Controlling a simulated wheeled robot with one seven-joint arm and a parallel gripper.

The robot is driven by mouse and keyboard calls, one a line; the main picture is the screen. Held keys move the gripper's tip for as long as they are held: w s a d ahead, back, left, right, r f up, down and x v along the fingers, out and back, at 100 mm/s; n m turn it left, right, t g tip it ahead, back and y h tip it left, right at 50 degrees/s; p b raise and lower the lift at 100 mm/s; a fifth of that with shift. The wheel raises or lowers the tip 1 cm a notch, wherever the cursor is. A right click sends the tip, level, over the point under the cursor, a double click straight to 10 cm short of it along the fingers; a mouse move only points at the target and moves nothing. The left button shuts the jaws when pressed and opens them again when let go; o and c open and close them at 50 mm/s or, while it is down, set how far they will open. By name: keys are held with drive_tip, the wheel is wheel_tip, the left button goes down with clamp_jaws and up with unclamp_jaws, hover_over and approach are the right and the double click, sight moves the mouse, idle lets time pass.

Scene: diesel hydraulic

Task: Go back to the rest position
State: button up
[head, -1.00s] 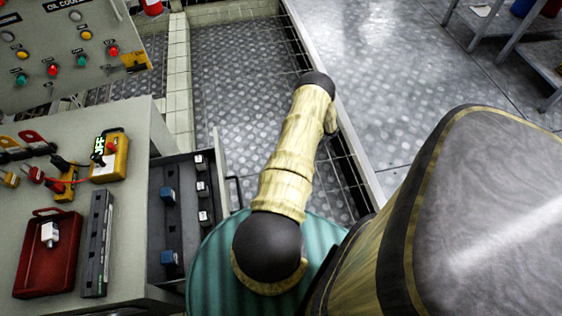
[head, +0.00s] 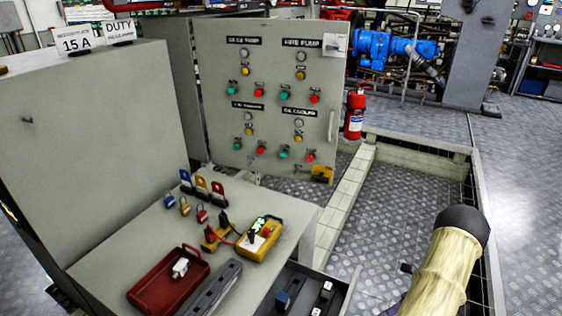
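The task names no object, only the rest position of my arm. Part of my arm, a pale yellow link with a dark rounded end, shows at the lower right of the head view, over the chequered floor. My gripper is not in this view, so its fingers and anything in them are hidden.
A grey bench (head: 110,255) at lower left holds a red tray (head: 150,292), a yellow meter (head: 262,236) and several padlocks. An open drawer (head: 290,300) juts out beside it. Behind stand a control panel (head: 215,120) and a fire extinguisher (head: 355,113). Floor (head: 385,225) at right is clear.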

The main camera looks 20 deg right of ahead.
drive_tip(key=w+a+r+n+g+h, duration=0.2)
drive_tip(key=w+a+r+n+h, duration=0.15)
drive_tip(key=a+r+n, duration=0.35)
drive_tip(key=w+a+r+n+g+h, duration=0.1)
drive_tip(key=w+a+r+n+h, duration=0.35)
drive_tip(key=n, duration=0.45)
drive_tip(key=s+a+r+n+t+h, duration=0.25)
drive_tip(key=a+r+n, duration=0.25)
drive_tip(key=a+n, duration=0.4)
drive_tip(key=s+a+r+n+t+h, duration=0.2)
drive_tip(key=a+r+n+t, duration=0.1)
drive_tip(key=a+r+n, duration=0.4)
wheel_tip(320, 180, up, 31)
drive_tip(key=p, duration=3.2)
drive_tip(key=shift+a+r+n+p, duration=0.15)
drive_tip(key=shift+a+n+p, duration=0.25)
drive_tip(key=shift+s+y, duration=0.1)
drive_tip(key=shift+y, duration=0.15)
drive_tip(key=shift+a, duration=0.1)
